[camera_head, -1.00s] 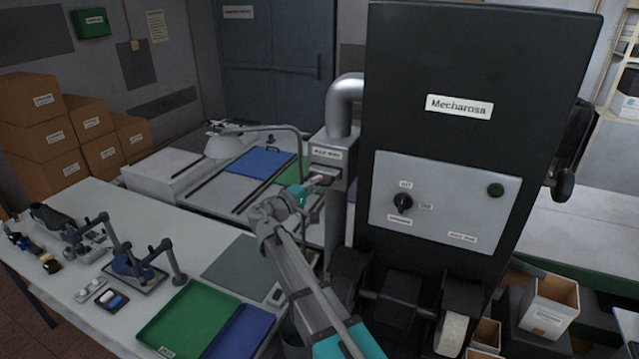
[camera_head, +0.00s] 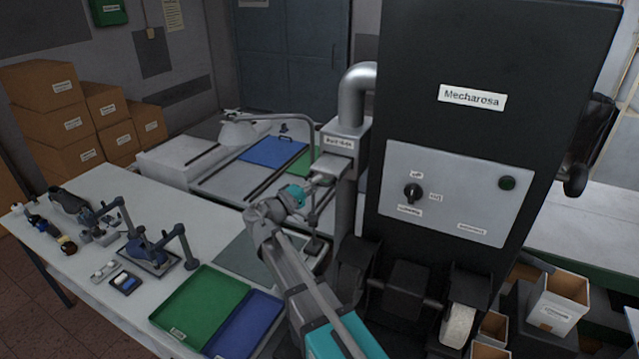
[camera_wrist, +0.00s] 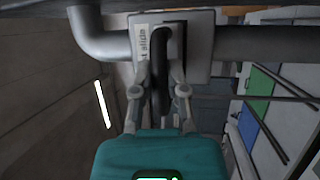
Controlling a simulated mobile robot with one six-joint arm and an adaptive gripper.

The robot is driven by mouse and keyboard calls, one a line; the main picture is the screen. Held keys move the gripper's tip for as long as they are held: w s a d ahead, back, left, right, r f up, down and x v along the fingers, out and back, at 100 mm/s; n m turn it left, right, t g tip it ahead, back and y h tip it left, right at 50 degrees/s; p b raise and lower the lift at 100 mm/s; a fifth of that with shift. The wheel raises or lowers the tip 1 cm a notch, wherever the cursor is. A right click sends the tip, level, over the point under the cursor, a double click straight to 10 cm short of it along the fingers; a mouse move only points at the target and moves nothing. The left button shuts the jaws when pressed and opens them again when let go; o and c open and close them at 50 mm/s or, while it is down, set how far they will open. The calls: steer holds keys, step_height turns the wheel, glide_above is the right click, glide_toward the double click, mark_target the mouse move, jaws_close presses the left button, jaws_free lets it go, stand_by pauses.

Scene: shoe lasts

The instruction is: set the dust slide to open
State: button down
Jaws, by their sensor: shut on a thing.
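The dust slide housing (camera_head: 345,145) is a grey box with a label on the bent metal duct beside the black machine. A pale slide plate (camera_head: 334,166) juts out from it toward my gripper. My gripper (camera_head: 320,181) is at the front of this plate. In the wrist view the housing (camera_wrist: 198,48) sits ahead, its label partly hidden. There my gripper (camera_wrist: 161,82) is shut on the slide's dark, curved handle (camera_wrist: 160,48), with one finger on each side. The handle's contact with the fingers is partly hidden.
The black machine (camera_head: 480,60) with a knob panel (camera_head: 455,195) stands close on the right. The bent duct (camera_head: 357,82) rises above the housing. A workbench (camera_head: 110,185) with green (camera_head: 200,305) and blue (camera_head: 243,325) trays lies to the left and below.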

steer(key=shift+s+f, duration=0.1)
steer(key=shift+s, duration=0.05)
steer(key=c, duration=1.1)
jaws_free()
steer(key=o, duration=0.5)
steer(key=shift+s+a, duration=0.1)
steer(key=shift+s, duration=0.15)
steer(key=shift+c, duration=0.2)
steer(key=shift+w, duration=0.2)
